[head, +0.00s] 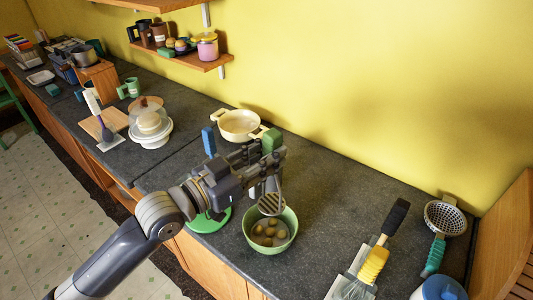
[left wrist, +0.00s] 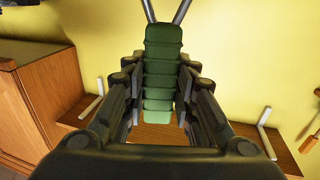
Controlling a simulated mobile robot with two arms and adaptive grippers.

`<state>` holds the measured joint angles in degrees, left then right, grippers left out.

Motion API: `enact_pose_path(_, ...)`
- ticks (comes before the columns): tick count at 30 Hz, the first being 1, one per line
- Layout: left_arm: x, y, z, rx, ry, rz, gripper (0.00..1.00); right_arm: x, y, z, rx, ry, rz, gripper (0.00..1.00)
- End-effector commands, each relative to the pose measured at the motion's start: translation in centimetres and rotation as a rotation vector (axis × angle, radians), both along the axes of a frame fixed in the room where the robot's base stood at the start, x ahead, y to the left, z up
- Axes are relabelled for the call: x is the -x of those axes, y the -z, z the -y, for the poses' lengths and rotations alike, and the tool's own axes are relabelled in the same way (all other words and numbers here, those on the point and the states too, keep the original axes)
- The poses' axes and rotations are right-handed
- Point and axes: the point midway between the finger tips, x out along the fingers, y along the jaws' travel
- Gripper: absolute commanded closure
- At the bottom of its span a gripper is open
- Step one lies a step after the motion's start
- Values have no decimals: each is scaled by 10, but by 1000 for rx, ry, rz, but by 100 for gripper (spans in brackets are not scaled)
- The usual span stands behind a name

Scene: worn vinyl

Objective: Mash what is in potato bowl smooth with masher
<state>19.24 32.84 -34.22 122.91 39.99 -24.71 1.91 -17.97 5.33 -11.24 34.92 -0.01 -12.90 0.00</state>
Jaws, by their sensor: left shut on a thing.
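The green potato bowl (head: 279,243) stands on the dark counter near its front edge, with several round potatoes (head: 268,232) in it. The masher has a green handle (head: 271,141) and a slotted metal head (head: 270,203). My left gripper (head: 272,155) is shut on the masher's handle, which also shows between the fingers in the left wrist view (left wrist: 161,70). The masher head hangs at the bowl's back rim, over or just inside the bowl; I cannot tell whether it touches the potatoes. My right gripper is not in view.
A cream pot (head: 238,125) stands behind my left arm. A domed cake stand (head: 150,130) is at the left. Counter right of the bowl is clear.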

Motion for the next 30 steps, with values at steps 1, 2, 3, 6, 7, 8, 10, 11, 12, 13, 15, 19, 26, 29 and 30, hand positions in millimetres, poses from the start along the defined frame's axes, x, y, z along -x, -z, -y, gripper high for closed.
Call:
enact_pose_path(1,0,-2,0,1,0,2,100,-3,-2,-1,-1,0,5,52)
enact_pose_path(2,0,-3,0,1,0,2,100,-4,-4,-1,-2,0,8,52)
enact_pose_path(3,0,-1,0,0,0,1,100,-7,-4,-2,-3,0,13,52)
enact_pose_path(6,0,9,0,1,0,1,100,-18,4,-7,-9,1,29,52)
enact_pose_path(7,0,12,0,1,0,1,100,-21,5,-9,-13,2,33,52)
enact_pose_path(8,0,14,0,0,0,1,100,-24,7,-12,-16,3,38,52)
enact_pose_path(10,0,21,0,1,1,2,100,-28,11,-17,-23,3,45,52)
enact_pose_path(11,0,23,0,1,0,2,100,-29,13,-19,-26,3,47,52)
enact_pose_path(12,0,27,0,1,0,2,100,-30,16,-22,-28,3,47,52)
enact_pose_path(13,0,30,0,1,0,2,100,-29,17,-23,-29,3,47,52)
enact_pose_path(15,0,36,0,0,0,1,100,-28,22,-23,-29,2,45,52)
enact_pose_path(19,-1,48,-1,1,0,2,100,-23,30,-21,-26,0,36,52)
enact_pose_path(26,0,69,0,0,0,1,100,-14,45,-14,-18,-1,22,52)
enact_pose_path(29,0,78,0,1,0,2,100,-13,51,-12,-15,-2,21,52)
enact_pose_path(30,0,81,0,1,0,2,100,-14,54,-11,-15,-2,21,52)
